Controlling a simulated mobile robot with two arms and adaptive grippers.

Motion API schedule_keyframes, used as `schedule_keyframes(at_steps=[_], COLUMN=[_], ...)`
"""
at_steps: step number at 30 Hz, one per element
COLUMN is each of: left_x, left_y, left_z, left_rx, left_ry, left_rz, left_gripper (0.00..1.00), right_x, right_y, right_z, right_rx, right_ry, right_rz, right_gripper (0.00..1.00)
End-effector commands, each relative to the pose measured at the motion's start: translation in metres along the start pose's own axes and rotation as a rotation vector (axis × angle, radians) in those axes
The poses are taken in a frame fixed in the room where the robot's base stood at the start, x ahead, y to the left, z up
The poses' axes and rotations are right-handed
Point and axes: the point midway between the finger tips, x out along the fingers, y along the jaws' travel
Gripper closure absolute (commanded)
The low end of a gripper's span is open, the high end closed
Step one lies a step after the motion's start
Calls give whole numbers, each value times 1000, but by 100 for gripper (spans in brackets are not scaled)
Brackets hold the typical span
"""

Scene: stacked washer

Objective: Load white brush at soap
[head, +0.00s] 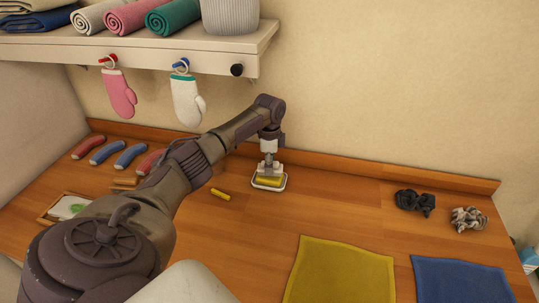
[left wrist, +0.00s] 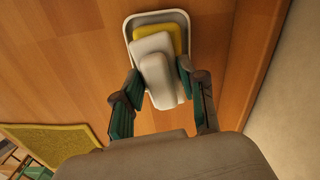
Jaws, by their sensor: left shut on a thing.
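The white brush (head: 271,172) is held by my left gripper (head: 268,163) over the yellow soap (head: 268,182). The soap lies in a white dish (head: 284,184) on the wooden counter near the back wall. In the left wrist view the green-padded fingers (left wrist: 160,74) stand on both sides of the brush (left wrist: 155,72). The brush covers much of the soap (left wrist: 175,37), inside the dish's rim (left wrist: 131,21). I cannot tell whether the bristles touch the soap, as the brush's underside is hidden. My right gripper is not in view.
A small yellow stick (head: 220,194) lies left of the dish. Yellow (head: 340,272) and blue (head: 458,281) cloths lie at the front right. Dark (head: 415,202) and grey (head: 469,219) crumpled items lie at the right. A shelf (head: 150,54) with hanging mittens is above.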

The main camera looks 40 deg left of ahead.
Motion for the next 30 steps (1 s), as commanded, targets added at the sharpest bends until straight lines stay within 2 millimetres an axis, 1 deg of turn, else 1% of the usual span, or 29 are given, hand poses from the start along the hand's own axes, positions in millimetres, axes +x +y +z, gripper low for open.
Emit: schedule_keyframes(at_steps=[22,30], left_x=[10,9], left_y=[0,0], left_z=[0,0], left_rx=[0,0], left_ry=[0,0], left_rz=[0,0], left_gripper=[87,87], right_x=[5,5], right_y=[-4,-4], right_z=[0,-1], right_rx=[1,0], right_ry=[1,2], right_rz=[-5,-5], right_gripper=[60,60])
